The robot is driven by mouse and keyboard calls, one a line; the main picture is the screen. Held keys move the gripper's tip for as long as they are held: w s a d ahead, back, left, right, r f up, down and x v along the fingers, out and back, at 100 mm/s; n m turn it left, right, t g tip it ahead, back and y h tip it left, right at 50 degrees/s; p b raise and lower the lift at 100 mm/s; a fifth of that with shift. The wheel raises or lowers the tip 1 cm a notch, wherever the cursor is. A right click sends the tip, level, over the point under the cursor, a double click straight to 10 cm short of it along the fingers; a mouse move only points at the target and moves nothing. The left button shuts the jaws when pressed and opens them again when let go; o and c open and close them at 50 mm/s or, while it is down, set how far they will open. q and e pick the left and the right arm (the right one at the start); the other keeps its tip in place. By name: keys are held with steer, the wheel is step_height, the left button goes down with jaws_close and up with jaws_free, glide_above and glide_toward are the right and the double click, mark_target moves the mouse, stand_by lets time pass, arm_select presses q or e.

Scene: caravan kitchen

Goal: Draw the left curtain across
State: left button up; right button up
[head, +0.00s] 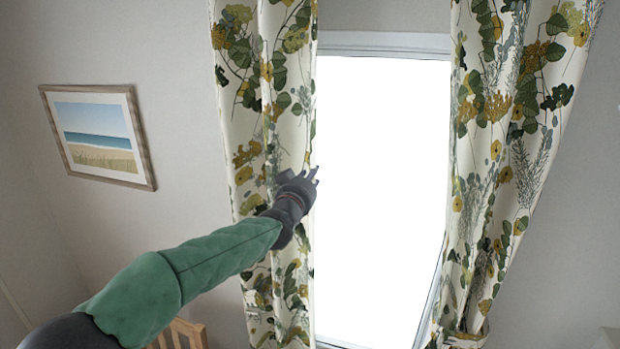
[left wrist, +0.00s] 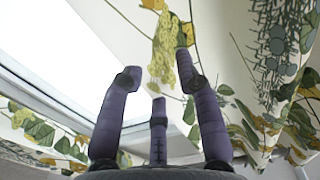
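The left curtain (head: 240,120), cream with green leaves and yellow flowers, hangs gathered along the left side of the bright window (head: 380,190). My left gripper (head: 312,176) is at the curtain's inner edge, about halfway down, with its fingertips over the border between cloth and window. In the left wrist view its dark fingers (left wrist: 158,80) are spread apart, with patterned curtain cloth (left wrist: 225,50) beyond and around them. No cloth is visibly pinched. Whether the fingers touch the cloth is unclear. My right gripper is not in view.
A matching right curtain (head: 510,130) hangs on the window's right side, drawn in near its bottom. A framed beach picture (head: 98,135) hangs on the left wall. A wooden chair back (head: 180,332) stands at the bottom. The window between the curtains is uncovered.

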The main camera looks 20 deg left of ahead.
arm_select(q)
jaws_close()
steer(key=d+p, duration=0.7)
steer(key=d, duration=0.5)
steer(key=shift+s, duration=0.2)
steer(key=o, duration=0.7)
jaws_free()
steer(key=shift+c, duration=0.2)
steer(key=o, duration=0.3)
steer(key=shift+d, duration=0.25)
